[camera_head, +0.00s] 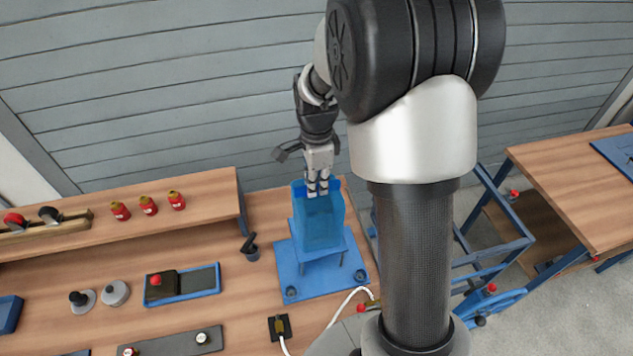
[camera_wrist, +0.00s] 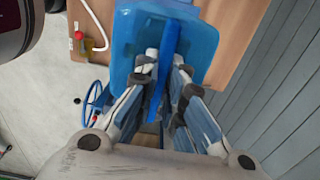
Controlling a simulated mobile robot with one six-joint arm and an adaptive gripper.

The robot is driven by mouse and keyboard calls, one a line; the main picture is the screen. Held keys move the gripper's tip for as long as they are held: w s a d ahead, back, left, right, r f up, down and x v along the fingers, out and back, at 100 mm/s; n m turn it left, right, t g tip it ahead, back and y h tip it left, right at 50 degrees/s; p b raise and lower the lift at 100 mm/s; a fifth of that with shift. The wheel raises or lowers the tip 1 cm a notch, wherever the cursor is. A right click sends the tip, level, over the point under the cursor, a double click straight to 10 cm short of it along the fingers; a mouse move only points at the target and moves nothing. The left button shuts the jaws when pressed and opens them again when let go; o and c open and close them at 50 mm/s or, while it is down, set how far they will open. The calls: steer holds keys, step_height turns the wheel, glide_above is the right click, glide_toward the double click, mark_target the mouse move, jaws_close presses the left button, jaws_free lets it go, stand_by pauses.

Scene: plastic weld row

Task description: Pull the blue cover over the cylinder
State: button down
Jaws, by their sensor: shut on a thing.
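The blue cover (camera_head: 320,225) is a see-through box shape standing over the blue stand (camera_head: 286,272) on the wooden bench. My gripper (camera_head: 318,187) comes down from above at its upper edge. In the wrist view, the fingers of my gripper (camera_wrist: 166,72) close from both sides on a thin upright blue part of the cover (camera_wrist: 168,45). The cylinder cannot be made out in either view; the cover and my fingers may hide it.
Red bottles (camera_head: 148,205) stand on the raised shelf (camera_head: 100,228) at left. A blue tray (camera_head: 205,281) with a black block and red knob lies left of the stand. A white cable (camera_head: 340,304) runs in front. A blue frame (camera_head: 490,240) stands right of my arm.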

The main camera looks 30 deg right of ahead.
steer(key=shift+f, duration=0.4)
stand_by(0.3)
steer(key=c, duration=1.6)
jaws_free()
steer(key=shift+o, duration=0.3)
steer(key=o, duration=0.3)
steer(key=shift+o, duration=0.2)
steer(key=shift+r, duration=0.15)
step_height(320, 180, up, 7)
steer(key=p, duration=0.5)
